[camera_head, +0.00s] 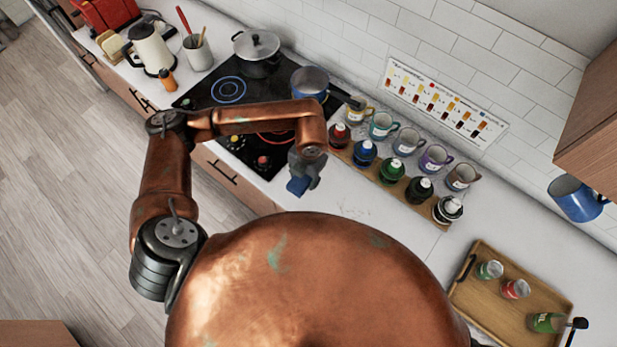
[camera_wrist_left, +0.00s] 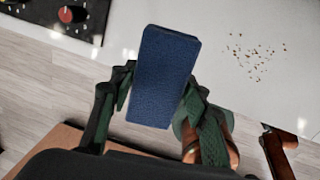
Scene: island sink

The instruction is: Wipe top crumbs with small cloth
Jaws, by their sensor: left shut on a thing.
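A small blue cloth (camera_wrist_left: 162,78), a folded block-like pad, is held between the fingers of my left gripper (camera_wrist_left: 150,112). In the head view my left gripper (camera_head: 303,175) is over the counter's front edge, just right of the stove, with the blue cloth (camera_head: 298,186) under it. The crumbs (camera_wrist_left: 256,56) are small brown specks on the white counter, right of the cloth in the wrist view and apart from it. In the head view they are faint specks (camera_head: 355,211) to the right of the gripper. My right gripper is not in view.
A wooden rack with several dark bottles (camera_head: 390,171) stands behind the crumbs, with several mugs (camera_head: 408,141) behind it. The black stove (camera_head: 205,97) is on the left. A wooden tray (camera_head: 470,300) with jars lies at right. White counter (camera_head: 400,225) is clear between.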

